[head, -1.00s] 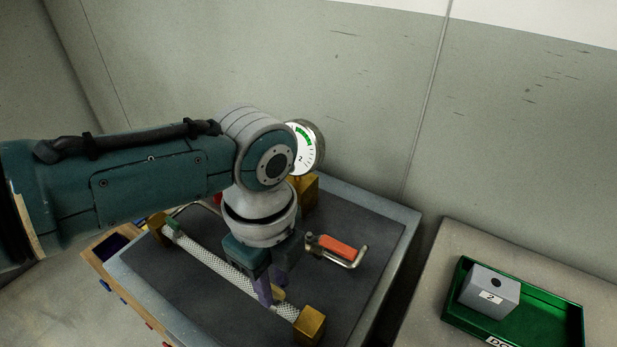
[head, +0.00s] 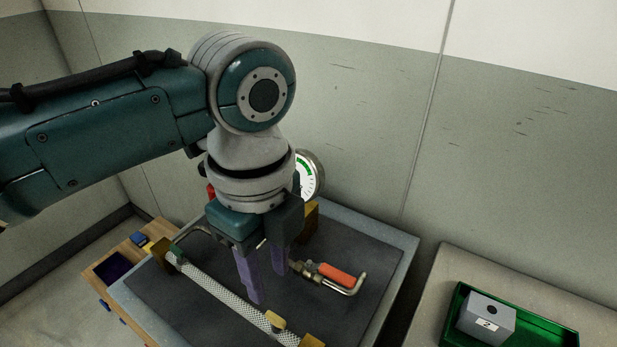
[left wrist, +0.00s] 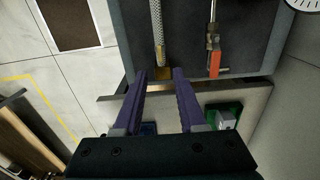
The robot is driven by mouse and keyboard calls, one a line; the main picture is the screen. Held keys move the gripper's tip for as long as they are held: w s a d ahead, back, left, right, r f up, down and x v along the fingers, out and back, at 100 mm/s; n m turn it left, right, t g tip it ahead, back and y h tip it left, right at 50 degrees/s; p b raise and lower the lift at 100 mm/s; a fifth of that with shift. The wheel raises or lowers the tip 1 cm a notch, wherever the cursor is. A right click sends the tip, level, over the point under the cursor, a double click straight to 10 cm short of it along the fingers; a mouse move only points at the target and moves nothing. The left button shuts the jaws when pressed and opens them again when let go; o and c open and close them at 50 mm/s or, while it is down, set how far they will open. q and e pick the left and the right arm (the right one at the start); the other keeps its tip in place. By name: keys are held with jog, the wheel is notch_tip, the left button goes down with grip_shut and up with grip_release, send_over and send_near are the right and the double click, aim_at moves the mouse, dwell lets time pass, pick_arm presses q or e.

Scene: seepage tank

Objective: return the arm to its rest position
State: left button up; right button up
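My left gripper (head: 264,280) hangs from the arm above the dark top of the bench (head: 180,292), fingers pointing down. Its two purple fingers are apart with nothing between them; they show open in the left wrist view too (left wrist: 159,76). A white braided hose (head: 222,286) runs across the bench top below and in front of the fingers. A brass valve with an orange handle (head: 337,274) is to their right. The round gauge (head: 306,176) stands behind, partly hidden by my wrist. My right gripper is in neither current view.
A green tray (head: 449,325) holding a grey block labelled 2 (head: 487,318) is on a surface at the right. A wooden stand with a dark bin (head: 113,266) adjoins the bench at left. A wall (head: 380,110) rises behind the bench.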

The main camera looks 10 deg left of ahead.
pick_arm(q)
jog(key=shift+r, duration=0.15)
jog(key=s+d+n+t+h, duration=0.2)
jog(key=s+d+n+h, duration=0.1)
jog(key=s+n, duration=0.6)
jog(key=s+a+r+n+t+y+p, duration=0.1)
jog(key=s+a+r+n+t+y, duration=0.2)
jog(key=s+a+n, duration=0.65)
notch_tip(320, 180, up, 33)
jog(key=w+a+n+g+p, duration=0.1)
jog(key=p, duration=3.1)
jog(key=shift+w+a+n, duration=0.2)
jog(key=shift+w+n, duration=0.15)
jog(key=shift+w, duration=0.05)
jog(key=shift+f, duration=0.15)
